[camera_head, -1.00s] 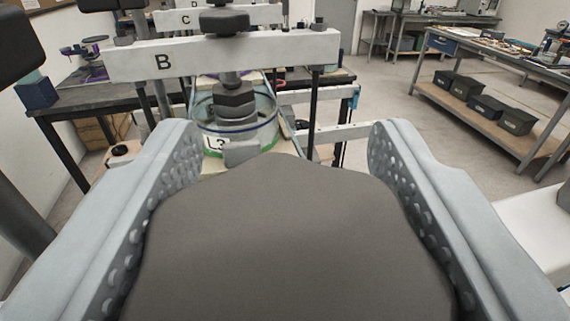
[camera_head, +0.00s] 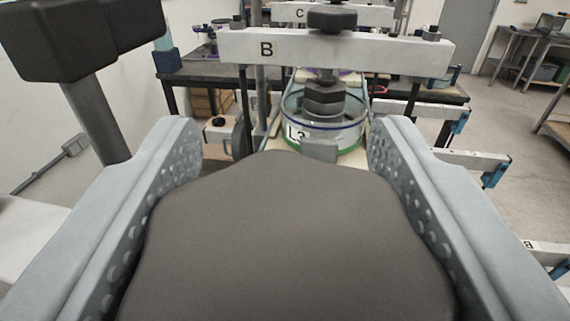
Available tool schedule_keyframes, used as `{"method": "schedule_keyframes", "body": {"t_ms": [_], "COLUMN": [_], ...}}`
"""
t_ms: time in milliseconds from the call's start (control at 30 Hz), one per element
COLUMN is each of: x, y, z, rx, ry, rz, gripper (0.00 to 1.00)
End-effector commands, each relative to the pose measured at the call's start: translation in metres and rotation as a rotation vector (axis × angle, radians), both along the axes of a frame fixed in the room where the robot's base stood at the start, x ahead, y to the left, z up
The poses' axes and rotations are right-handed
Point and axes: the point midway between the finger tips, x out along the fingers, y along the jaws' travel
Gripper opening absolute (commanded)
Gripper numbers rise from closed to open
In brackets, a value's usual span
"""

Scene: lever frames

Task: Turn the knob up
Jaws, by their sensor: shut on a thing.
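A large dark grey knob (camera_head: 285,235) fills the lower middle of the view, between the two light grey fingers of my gripper (camera_head: 285,185). The dimpled inner pads face the knob's left and right sides, and my gripper is shut on it. The knob's near part runs out of the bottom of the picture. What lies under the knob is hidden.
Beyond stands a white crossbar (camera_head: 340,48) marked B with a dark knob (camera_head: 332,17) on top. Under it is a round clear vessel (camera_head: 350,135) with a green base. A dark block on a post (camera_head: 95,115) stands close at left. Open floor (camera_head: 500,120) shows at right.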

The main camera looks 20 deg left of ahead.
Motion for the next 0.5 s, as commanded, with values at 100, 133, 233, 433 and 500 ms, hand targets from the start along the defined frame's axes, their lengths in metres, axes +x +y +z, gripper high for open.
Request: {"method": "schedule_keyframes", "body": {"t_ms": [100,133,233,433,500], "x": [0.0000,0.0000,0.0000,0.0000,0.0000], "y": [0.0000,0.0000,0.0000,0.0001,0.0001], "z": [-0.0003,-0.0003,-0.0002,-0.0001,-0.0001], "rx": [0.000,0.000,0.000,0.000,0.000], "ry": [0.000,0.000,0.000,0.000,0.000], "rz": [0.000,0.000,-0.001,-0.001,-0.001], "gripper": [0.30,0.30,0.56,0.73,0.73]}}
